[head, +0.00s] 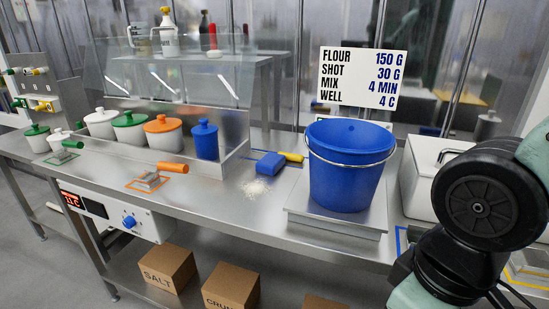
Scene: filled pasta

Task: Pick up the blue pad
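The blue pad (270,163) is a small blue block lying on the steel counter (222,196), left of the large blue bucket (348,178). A yellow handle (291,156) lies close behind its right side; I cannot tell whether the two touch or are joined. My arm shows at the right edge of the head view, but my gripper is out of the picture.
The blue bucket stands on a steel platform (318,224) near the pad. White powder (257,188) lies in front of the pad. A rack with lidded tubs (163,142) is to the left, and a white box (425,185) is to the right. The front counter centre is mostly clear.

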